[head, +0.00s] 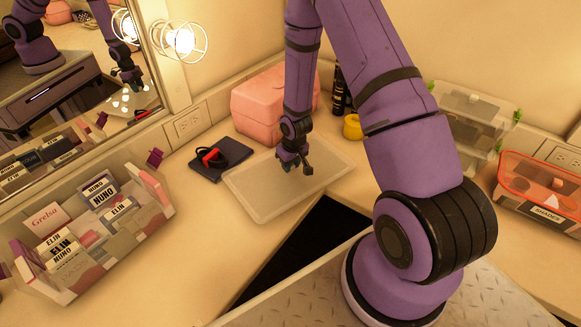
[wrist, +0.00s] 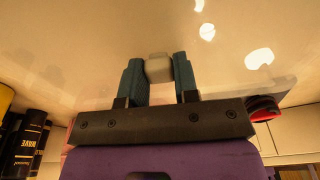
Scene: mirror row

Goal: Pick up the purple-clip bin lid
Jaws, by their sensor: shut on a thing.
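The bin lid (head: 262,201) is a pale, translucent, rectangular plate with a raised rim. In the head view it lies flat at or just above the counter, in the middle; I cannot tell whether it touches it. In the wrist view my gripper (wrist: 159,75) is shut on a small whitish block, the lid's handle (wrist: 159,68), held between two teal finger pads. The glossy lid surface with light reflections seems to fill much of that view. A clear bin (head: 105,262) with purple clips (head: 155,158) stands at left, open and full of boxes.
A dark notebook (head: 222,168) with a red-and-black item (head: 212,157) lies left of the lid. A pink case (head: 262,108) and yellow jar (head: 352,127) stand behind. A green-clip bin (head: 465,105) and orange bin (head: 540,185) are at right. The mirror (head: 70,70) is at left.

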